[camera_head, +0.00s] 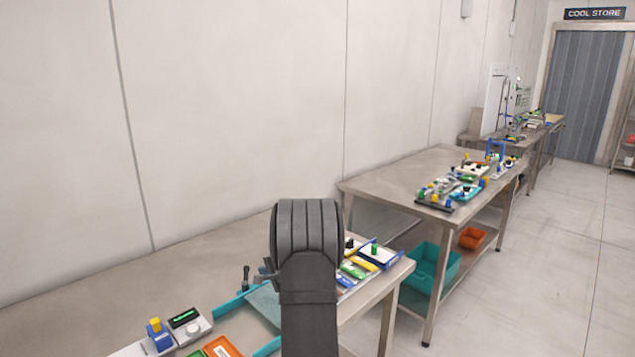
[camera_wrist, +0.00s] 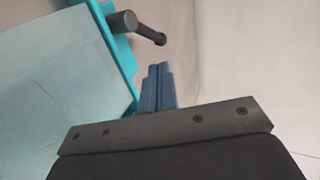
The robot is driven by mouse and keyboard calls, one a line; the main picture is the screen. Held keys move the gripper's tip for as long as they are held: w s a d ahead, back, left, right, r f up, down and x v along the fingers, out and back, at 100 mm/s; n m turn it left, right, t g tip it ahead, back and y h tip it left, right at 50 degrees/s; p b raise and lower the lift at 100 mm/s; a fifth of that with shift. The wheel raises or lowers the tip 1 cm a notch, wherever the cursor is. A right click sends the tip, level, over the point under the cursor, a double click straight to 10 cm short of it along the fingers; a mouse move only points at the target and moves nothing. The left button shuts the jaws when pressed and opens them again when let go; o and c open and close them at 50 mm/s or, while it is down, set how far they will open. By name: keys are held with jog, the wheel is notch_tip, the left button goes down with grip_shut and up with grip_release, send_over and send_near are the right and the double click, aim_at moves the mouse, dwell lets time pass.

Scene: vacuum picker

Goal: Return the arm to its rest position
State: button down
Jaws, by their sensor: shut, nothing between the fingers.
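My arm, dark grey, rises in the lower middle of the head view in front of the near table (camera_head: 100,308). In the wrist view my gripper (camera_wrist: 158,68) shows as two blue fingers close together, shut with nothing between them. The fingertips point toward a pale wall or table surface. A teal frame with a pale panel (camera_wrist: 60,70) lies to the left of the fingers. A dark lever (camera_wrist: 140,27) on that frame reaches toward the fingertips, and I cannot tell the gap between them.
On the near table are the teal-edged panel (camera_head: 264,300), a small device with a green display (camera_head: 185,318), an orange tray (camera_head: 222,347) and several coloured parts to the right. A second table (camera_head: 390,180) stands beyond. The floor at right is clear.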

jog(key=f+v, duration=0.1)
jog(key=v, duration=0.7)
jog(key=d+f+v, duration=0.1)
jog(key=v, duration=0.3)
jog(key=shift+s+d+f, duration=0.15)
jog(key=shift+s+d, duration=0.1)
jog(key=shift+s, duration=0.35)
